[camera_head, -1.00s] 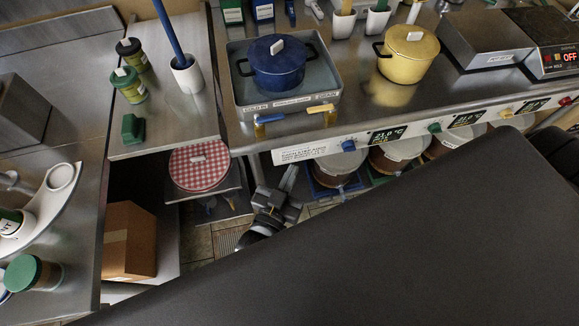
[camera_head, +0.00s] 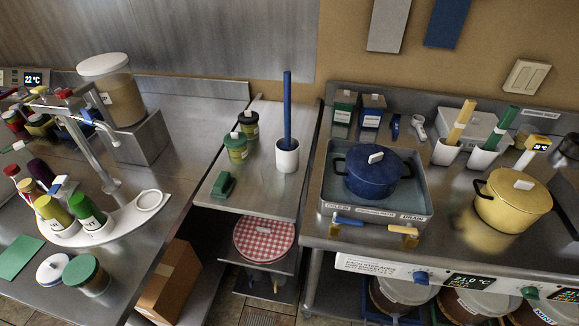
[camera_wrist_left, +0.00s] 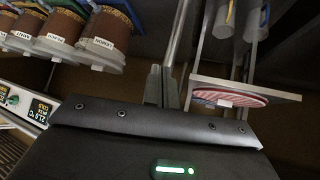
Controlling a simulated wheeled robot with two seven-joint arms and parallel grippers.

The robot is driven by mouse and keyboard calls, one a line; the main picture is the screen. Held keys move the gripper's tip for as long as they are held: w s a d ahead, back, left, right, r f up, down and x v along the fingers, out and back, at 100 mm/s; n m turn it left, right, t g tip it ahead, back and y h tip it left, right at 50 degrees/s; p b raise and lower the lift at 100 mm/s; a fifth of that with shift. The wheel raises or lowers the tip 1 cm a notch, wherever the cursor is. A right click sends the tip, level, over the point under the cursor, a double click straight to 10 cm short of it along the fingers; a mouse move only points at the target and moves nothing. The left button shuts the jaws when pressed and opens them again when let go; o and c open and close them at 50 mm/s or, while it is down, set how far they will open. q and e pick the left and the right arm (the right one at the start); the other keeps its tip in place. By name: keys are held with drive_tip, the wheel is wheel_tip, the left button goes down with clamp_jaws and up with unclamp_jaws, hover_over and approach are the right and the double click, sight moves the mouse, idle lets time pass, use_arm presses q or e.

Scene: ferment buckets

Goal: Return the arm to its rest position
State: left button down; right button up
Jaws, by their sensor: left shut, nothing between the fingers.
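My left gripper (camera_wrist_left: 162,87) shows in the left wrist view, its two grey fingers together with nothing between them. It is low, in the space below the counters, apart from everything around it. A red-checked round lid (camera_wrist_left: 230,97) on a low shelf is to the right of the fingers in that view. Several brown buckets with labels (camera_wrist_left: 106,30) hang at the upper left of that picture, which appears upside down. Neither arm shows in the head view now. My right gripper is not in view.
In the head view, the checked lid (camera_head: 264,238) sits below the narrow side counter (camera_head: 240,190). A blue pot (camera_head: 372,172) stands in a grey tray (camera_head: 329,192), with a yellow pot (camera_head: 512,198) to its right. Brown buckets (camera_head: 403,290) stand beneath the counter. A cardboard box (camera_head: 170,282) is lower left.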

use_arm(q)
drive_tip(key=s+a+f+n+g+y, duration=0.2)
drive_tip(key=s+a+f+g+y, duration=0.1)
drive_tip(key=s+a+f, duration=0.6)
drive_tip(key=s+a+f+n+g+y+b, duration=0.1)
drive_tip(key=s+a+f+g+y, duration=0.1)
drive_tip(key=s+a+f, duration=0.6)
drive_tip(key=s+a+g, duration=0.1)
drive_tip(key=s+a, duration=0.5)
drive_tip(key=a, duration=0.3)
drive_tip(key=shift+f+n+y, duration=0.35)
drive_tip(key=shift+n+y, duration=0.05)
drive_tip(key=shift+s, duration=0.1)
